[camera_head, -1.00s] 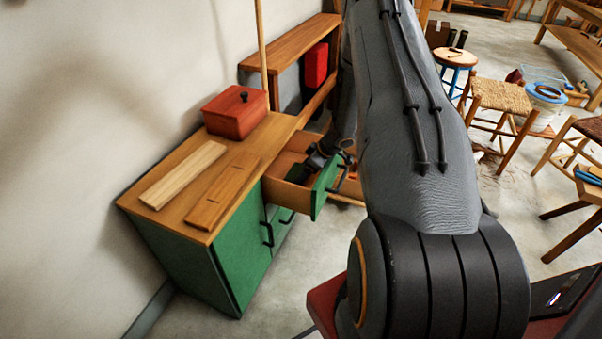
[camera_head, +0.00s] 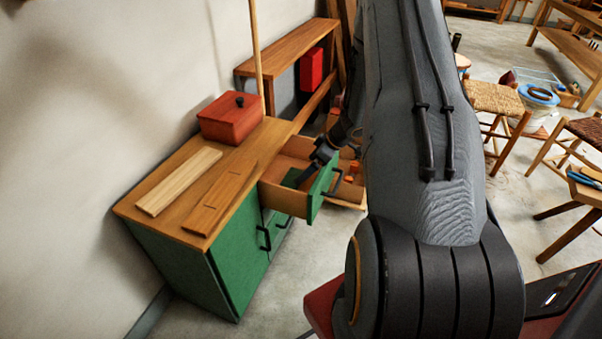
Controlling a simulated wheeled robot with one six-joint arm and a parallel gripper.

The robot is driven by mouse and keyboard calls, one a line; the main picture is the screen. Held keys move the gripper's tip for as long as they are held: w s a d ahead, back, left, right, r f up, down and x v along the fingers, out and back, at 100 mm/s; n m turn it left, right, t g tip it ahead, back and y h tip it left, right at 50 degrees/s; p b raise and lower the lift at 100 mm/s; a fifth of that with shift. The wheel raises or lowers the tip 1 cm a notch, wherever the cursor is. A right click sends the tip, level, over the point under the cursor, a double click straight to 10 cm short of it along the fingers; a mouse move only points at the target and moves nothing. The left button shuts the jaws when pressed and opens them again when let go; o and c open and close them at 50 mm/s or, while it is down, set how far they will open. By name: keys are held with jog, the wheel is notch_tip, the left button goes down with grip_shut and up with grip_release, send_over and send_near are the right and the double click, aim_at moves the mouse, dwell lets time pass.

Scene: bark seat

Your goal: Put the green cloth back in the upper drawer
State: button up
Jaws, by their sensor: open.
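The upper drawer (camera_head: 270,195) of the green cabinet (camera_head: 238,252) stands pulled open, its green front (camera_head: 320,191) facing right. A dark green patch that looks like the green cloth (camera_head: 291,177) lies inside the drawer, partly hidden by my gripper. My gripper (camera_head: 303,178) points down into the drawer from behind its front and is open. Its fingertips are small and dark here, and I cannot tell whether they touch the cloth.
A red box with a black knob (camera_head: 231,118) and two wooden boards (camera_head: 180,181) lie on the cabinet top. A wooden shelf (camera_head: 290,47) stands behind. Stools (camera_head: 495,98) are at the right. Bare floor lies before the cabinet.

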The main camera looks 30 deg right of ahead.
notch_tip(320, 180, up, 13)
jog(key=w+d+m+t+h, duration=0.1)
jog(key=w+m+h, duration=0.1)
jog(key=h, duration=0.2)
jog(key=s+a+r+m+h, duration=0.25)
jog(key=s+r, duration=0.25)
jog(key=r, duration=0.4)
jog(key=s+a+r+m+g+y, duration=0.1)
jog(key=s+a+r+m+g, duration=0.1)
jog(key=s+a, duration=0.7)
jog(key=s+a+r+m+g+y, duration=0.1)
jog(key=s+a+r+m+g, duration=0.1)
jog(key=s+a, duration=0.8)
jog(key=s+r+g, duration=0.1)
jog(key=s+g, duration=0.1)
jog(key=s, duration=0.4)
jog(key=shift+r+y, duration=0.35)
jog(key=shift+a+m, duration=0.1)
jog(key=shift+m, duration=0.15)
